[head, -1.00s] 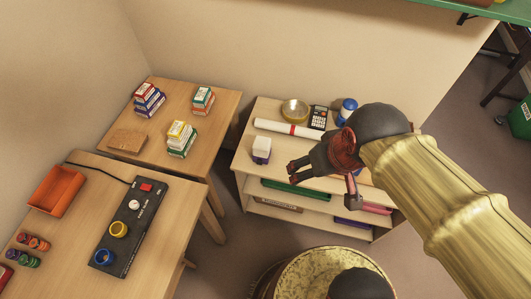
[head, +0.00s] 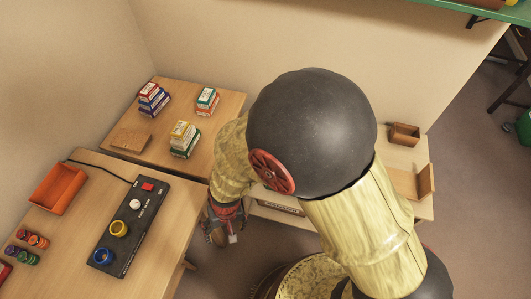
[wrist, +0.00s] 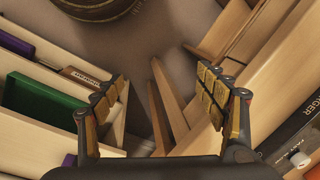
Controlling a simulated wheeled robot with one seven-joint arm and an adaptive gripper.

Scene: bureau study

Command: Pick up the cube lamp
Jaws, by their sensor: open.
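The white cube, likely the cube lamp, is not visible in either current view; an earlier head frame shows it on the low shelf unit (head: 425,212), where my arm now blocks the sight. My gripper (head: 225,235) hangs between that shelf unit and the desk (head: 70,190). In the wrist view my gripper (wrist: 165,95) has its two padded fingers spread apart. Nothing is between them but the floor and wooden legs beyond.
The desk carries a black control panel (head: 130,225) and an orange tray (head: 58,188). The back table (head: 205,150) holds several stacks of small boxes. A green binder (wrist: 42,108) sits in the shelf at the left of the wrist view. Open floor lies at right.

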